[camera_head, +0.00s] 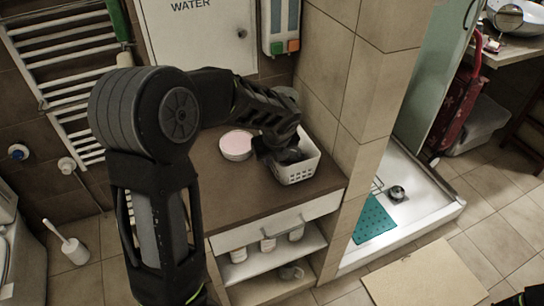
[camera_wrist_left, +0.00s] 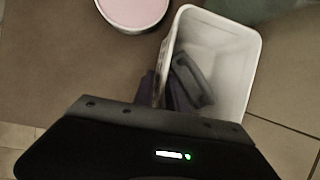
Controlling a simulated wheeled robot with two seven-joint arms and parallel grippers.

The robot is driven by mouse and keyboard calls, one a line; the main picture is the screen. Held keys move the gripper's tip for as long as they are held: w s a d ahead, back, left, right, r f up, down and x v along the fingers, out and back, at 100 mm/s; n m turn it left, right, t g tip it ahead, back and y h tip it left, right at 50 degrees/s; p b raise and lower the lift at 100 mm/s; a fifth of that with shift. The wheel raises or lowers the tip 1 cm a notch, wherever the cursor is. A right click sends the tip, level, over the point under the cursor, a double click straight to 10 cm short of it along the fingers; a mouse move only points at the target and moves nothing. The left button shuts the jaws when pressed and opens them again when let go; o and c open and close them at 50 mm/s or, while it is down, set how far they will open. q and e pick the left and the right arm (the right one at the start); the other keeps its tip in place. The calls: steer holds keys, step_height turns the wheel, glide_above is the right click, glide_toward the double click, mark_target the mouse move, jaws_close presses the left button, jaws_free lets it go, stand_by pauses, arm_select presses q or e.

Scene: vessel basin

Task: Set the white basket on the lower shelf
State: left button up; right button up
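The white basket (camera_head: 297,172) stands upright on the brown cabinet top, near its right end by the tiled wall. My left gripper (camera_head: 285,157) reaches down at the basket's left side. In the left wrist view, one finger is inside the basket (camera_wrist_left: 245,60) and the other is outside its left wall, so the fingers straddle that wall. Whether they press on it cannot be told. The lower shelf (camera_head: 262,290) is at the bottom of the open cabinet, below a shelf (camera_head: 262,262) holding several white containers. My right gripper is not in view.
A round pink-topped container (camera_head: 236,145) stands just left of the basket. A white drawer front (camera_head: 270,228) is under the cabinet top. A small greyish object (camera_head: 291,272) sits at the lower shelf's right. The cabinet top's front left is clear. A shower tray (camera_head: 425,200) lies right.

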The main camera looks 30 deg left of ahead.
arm_select(q)
steer(key=shift+o, duration=0.8)
steer(key=shift+r, duration=0.2)
steer(key=shift+d+r, duration=0.1)
steer(key=shift+r, duration=0.15)
steer(key=v, duration=1.1)
steer(key=shift+r+b, duration=0.2)
steer(key=shift+b, duration=0.15)
steer(key=shift+s, duration=0.1)
steer(key=shift+c, duration=0.3)
